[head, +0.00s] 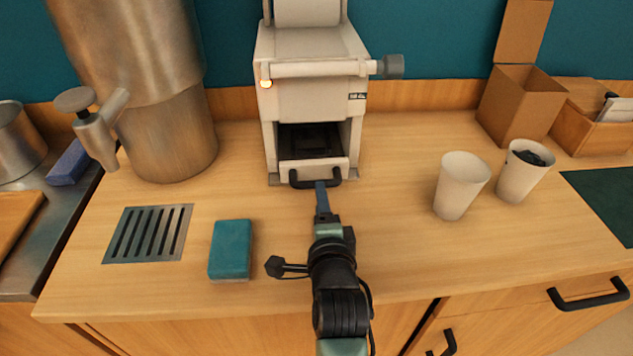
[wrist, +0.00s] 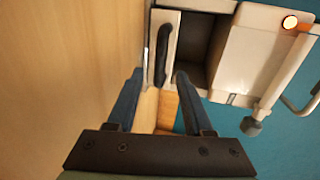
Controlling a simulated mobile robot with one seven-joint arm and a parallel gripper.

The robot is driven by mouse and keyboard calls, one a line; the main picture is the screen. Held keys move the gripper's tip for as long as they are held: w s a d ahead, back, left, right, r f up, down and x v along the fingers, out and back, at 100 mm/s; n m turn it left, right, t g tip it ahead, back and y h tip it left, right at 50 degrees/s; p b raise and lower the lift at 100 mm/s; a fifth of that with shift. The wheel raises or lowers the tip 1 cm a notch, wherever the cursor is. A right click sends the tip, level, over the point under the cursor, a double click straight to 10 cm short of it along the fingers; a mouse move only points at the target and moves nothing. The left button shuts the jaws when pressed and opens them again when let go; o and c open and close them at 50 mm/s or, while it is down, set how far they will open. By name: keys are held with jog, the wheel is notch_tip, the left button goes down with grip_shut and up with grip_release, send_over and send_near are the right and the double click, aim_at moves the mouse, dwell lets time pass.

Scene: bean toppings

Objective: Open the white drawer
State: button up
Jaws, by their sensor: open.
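The white drawer (head: 312,166) is at the bottom of a white machine (head: 310,98), with a dark recess behind and above its front. A black bar handle (head: 298,183) crosses the drawer front. In the wrist view the handle (wrist: 162,52) stands out from the white drawer front (wrist: 171,45). My gripper (head: 322,186) is open at the handle. In the wrist view the two blue fingers of my gripper (wrist: 159,73) lie on either side of the handle's near end. Nothing is held, and I cannot tell whether a finger touches the handle.
A steel urn (head: 160,110) stands to the left, near a drain grate (head: 128,254) and a teal sponge (head: 231,246). Two white cups (head: 461,187) (head: 519,180) and a cardboard box (head: 508,112) stand to the right. The counter (head: 395,245) right of my arm is clear.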

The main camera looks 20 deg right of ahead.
jog(key=b+x, duration=0.1)
jog(key=x, duration=0.6)
jog(key=shift+d, duration=0.1)
grip_shut()
dwell(1.3)
